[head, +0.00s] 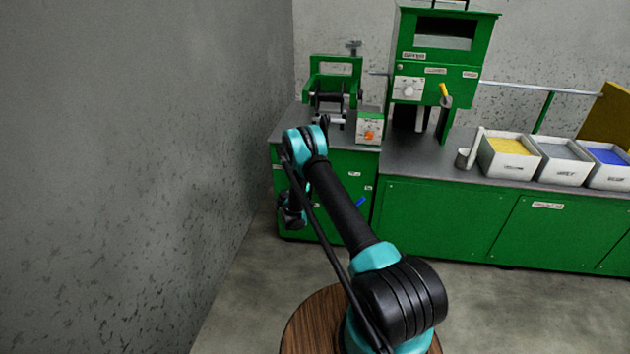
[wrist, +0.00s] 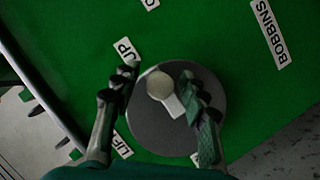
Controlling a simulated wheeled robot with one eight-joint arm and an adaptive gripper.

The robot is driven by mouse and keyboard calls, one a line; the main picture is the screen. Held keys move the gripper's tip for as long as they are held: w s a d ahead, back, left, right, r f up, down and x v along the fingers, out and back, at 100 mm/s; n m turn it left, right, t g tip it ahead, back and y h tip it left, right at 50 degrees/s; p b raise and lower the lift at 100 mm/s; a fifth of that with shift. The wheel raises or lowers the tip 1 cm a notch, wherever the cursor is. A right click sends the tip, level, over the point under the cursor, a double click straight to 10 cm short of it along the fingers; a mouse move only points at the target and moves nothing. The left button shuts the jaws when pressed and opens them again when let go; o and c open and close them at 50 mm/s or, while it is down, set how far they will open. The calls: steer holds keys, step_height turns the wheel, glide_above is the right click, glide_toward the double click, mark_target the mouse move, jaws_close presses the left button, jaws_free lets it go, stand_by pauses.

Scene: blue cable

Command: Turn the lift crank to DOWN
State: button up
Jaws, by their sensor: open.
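The lift crank is a grey disc (wrist: 150,122) with a pale round knob (wrist: 161,85) and a short pale bar beside it, on a green panel in the wrist view. My gripper (wrist: 159,76) is open, with one finger on each side of the knob. The right finger overlaps the pale bar; I cannot tell whether it touches. An UP label (wrist: 125,51) is above left of the disc. A label partly reading LIFT (wrist: 121,146) is below left. No DOWN label is readable. In the head view my gripper (head: 291,217) is at the left green cabinet, and the crank is hidden.
A BOBBINS label (wrist: 269,33) is at the upper right of the wrist view. In the head view the green cabinet (head: 455,217) carries a tall green machine (head: 445,60) and several bins on its worktop. A grey wall (head: 120,170) stands close on the left.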

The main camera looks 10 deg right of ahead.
jaws_close()
